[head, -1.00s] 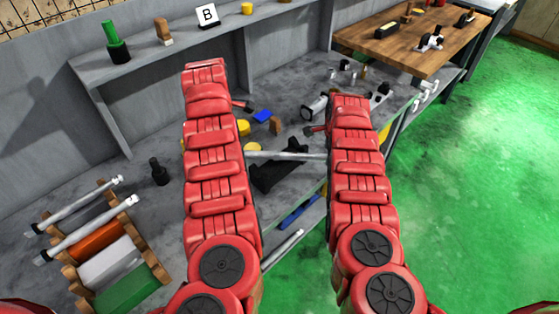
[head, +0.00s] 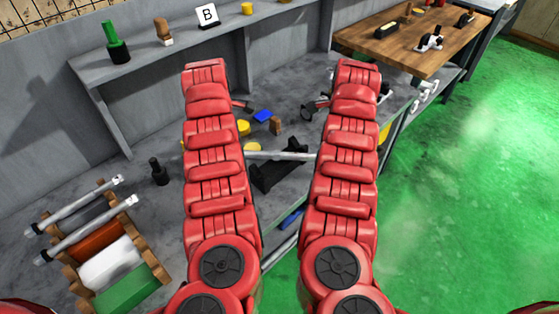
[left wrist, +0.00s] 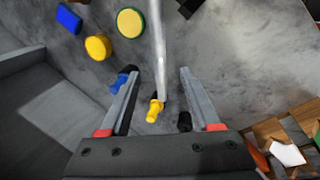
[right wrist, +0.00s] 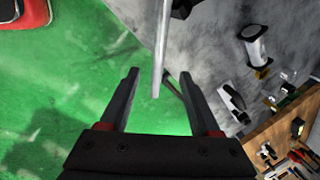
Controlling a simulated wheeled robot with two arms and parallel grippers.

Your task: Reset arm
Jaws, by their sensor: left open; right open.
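My two red arms reach forward over the grey bench in the head view and hide most of their own grippers there. In the left wrist view my left gripper (left wrist: 157,98) is open over the bench. A metal rod (left wrist: 158,45) shows beyond its fingers, and a small yellow piece (left wrist: 155,110) appears between them; I cannot tell whether the two are joined. In the right wrist view my right gripper (right wrist: 158,95) is open and empty, with a metal rod (right wrist: 161,45) beyond its tips. In the head view the rod (head: 280,156) lies across a black stand (head: 282,168) between my arms.
A wooden rack (head: 142,242) with coloured blocks and two metal cylinders stands at the left. A shelf (head: 165,60) runs along the back. A wooden table (head: 385,48) is at the back right. Green floor (head: 460,200) is clear at the right.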

